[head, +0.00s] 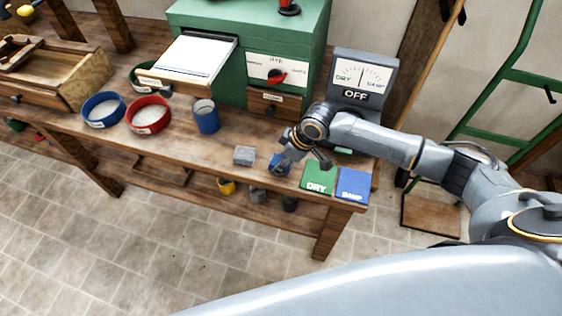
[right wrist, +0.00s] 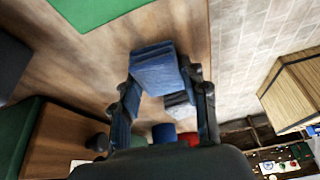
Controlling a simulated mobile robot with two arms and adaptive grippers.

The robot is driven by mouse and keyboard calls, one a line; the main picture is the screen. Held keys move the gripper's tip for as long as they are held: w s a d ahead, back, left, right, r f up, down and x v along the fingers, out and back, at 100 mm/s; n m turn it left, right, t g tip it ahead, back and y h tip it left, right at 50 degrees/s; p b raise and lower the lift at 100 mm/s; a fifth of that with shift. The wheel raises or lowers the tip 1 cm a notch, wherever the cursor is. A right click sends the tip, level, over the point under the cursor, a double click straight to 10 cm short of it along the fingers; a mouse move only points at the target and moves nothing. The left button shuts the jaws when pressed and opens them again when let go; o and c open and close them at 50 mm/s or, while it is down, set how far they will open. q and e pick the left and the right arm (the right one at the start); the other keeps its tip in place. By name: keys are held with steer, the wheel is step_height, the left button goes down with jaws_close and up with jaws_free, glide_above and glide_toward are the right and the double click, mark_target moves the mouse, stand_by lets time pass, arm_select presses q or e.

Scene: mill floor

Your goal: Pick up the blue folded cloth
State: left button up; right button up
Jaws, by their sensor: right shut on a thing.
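The blue folded cloth (head: 279,168) is near the front edge of the wooden bench in the head view, partly hidden by my right gripper (head: 281,160). In the right wrist view the blue folded cloth (right wrist: 154,66) sits between the two fingers of my right gripper (right wrist: 165,84), which is shut on it. I cannot tell whether the cloth touches the bench top or is just above it. My left gripper is not in view.
A grey folded cloth (head: 244,155) lies just left of the gripper. The green DRY mat (head: 318,177) and blue DAMP mat (head: 353,184) lie to the right. A blue cup (head: 206,117), a red ring-shaped sieve (head: 148,115) and a dial meter (head: 363,76) stand behind.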

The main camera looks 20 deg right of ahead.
mark_target(277, 160)
steer(key=shift+r, duration=0.15)
steer(key=shift+r, duration=0.25)
step_height(277, 160, up, 3)
steer(key=shift+s+a+f+b, duration=0.1)
steer(key=shift+f+b, duration=0.1)
steer(key=shift+b, duration=0.3)
steer(key=s+a+r+b, duration=0.1)
steer(key=s+a+r, duration=0.2)
steer(key=s+r, duration=0.6)
steer(key=s, duration=0.4)
steer(key=shift+s+a+r, duration=0.15)
steer(key=shift+a+r, duration=0.15)
steer(key=shift+a, duration=0.05)
